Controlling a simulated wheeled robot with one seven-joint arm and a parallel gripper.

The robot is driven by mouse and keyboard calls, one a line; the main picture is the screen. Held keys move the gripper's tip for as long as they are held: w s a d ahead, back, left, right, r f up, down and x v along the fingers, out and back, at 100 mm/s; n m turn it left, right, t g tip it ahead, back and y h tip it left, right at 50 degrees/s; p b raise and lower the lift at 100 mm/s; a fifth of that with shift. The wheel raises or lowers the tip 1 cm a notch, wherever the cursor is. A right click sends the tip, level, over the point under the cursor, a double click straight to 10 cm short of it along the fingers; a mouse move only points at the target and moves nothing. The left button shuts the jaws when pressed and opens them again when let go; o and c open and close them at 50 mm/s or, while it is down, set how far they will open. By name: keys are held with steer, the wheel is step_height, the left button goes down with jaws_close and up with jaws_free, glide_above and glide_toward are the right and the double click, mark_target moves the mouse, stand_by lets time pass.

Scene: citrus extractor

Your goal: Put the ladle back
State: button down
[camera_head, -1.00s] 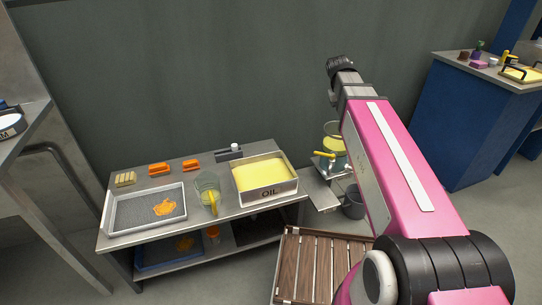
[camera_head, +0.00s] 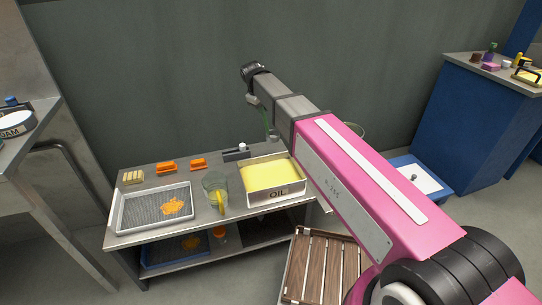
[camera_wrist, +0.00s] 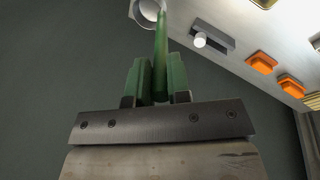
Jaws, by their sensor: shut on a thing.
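My gripper (camera_wrist: 160,66) is shut on the green handle of the ladle (camera_wrist: 161,35) in the wrist view. The arm hides most of the gripper there. A dark block with a white knob (camera_head: 237,154) stands at the table's back edge. It also shows right of the ladle in the wrist view (camera_wrist: 212,40).
An oil tray (camera_head: 276,196) with yellow liquid, a glass jug (camera_head: 216,194) with a yellow handle, and a mesh tray (camera_head: 130,209) stand on the table. Two orange pieces (camera_head: 166,168) lie at the back. A wooden slatted platform (camera_head: 318,268) is in front.

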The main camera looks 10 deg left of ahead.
steer(key=shift+a+f, duration=0.2)
steer(key=shift+a, duration=0.1)
steer(key=shift+s+f, duration=0.1)
steer(key=shift+f, duration=0.3)
step_height(320, 180, down, 9)
steer(key=c, duration=1.1)
jaws_free()
steer(key=v, duration=1.2)
steer(key=shift+r, duration=0.1)
